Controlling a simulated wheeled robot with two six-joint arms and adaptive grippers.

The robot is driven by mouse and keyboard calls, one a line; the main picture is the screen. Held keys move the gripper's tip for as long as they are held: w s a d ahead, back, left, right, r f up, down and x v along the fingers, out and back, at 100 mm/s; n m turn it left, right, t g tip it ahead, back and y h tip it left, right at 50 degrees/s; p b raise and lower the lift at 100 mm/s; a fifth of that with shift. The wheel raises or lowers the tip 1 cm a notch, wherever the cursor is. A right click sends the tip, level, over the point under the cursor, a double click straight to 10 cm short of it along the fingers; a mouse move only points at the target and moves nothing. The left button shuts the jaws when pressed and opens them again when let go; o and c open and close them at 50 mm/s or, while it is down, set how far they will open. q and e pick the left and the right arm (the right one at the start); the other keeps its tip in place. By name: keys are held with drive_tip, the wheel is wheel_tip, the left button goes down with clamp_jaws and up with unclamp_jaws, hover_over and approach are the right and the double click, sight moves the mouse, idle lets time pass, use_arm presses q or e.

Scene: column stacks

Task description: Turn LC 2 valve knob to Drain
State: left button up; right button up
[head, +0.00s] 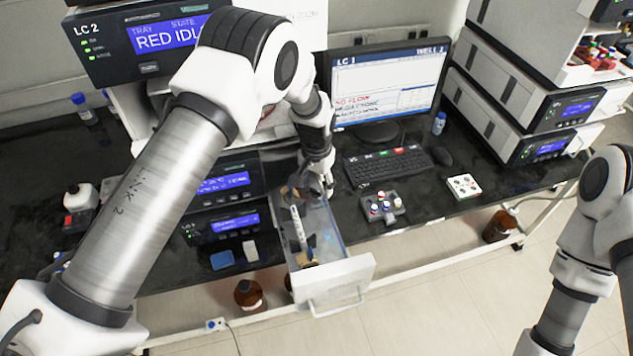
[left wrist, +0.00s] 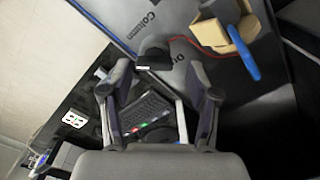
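The LC 2 stack stands at the left in the head view; its top unit (head: 100,62) is labelled LC 2 and has a lit blue screen. My left arm crosses in front and hides much of the stack. I cannot identify the valve knob or a Drain mark. My left gripper (head: 319,188) is over the back of an open drawer (head: 345,285). In the left wrist view the left gripper (left wrist: 160,103) has its fingers apart, with nothing clearly held. My right gripper is out of view.
A keyboard (head: 388,165), monitor (head: 388,90) and small vial rack (head: 382,207) stand right of the drawer. A tan block (left wrist: 208,27) with a blue piece (left wrist: 243,55) shows in the wrist view. A brown bottle (head: 248,294) stands below the bench edge.

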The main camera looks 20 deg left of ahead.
use_arm(q)
drive_tip(key=shift+s+d+r, duration=0.2)
drive_tip(key=shift+s+r, duration=0.45)
drive_tip(key=shift+s, duration=0.2)
clamp_jaws()
drive_tip(key=shift+s+a, duration=0.1)
drive_tip(key=c, duration=1)
unclamp_jaws()
drive_tip(key=shift+f, duration=0.1)
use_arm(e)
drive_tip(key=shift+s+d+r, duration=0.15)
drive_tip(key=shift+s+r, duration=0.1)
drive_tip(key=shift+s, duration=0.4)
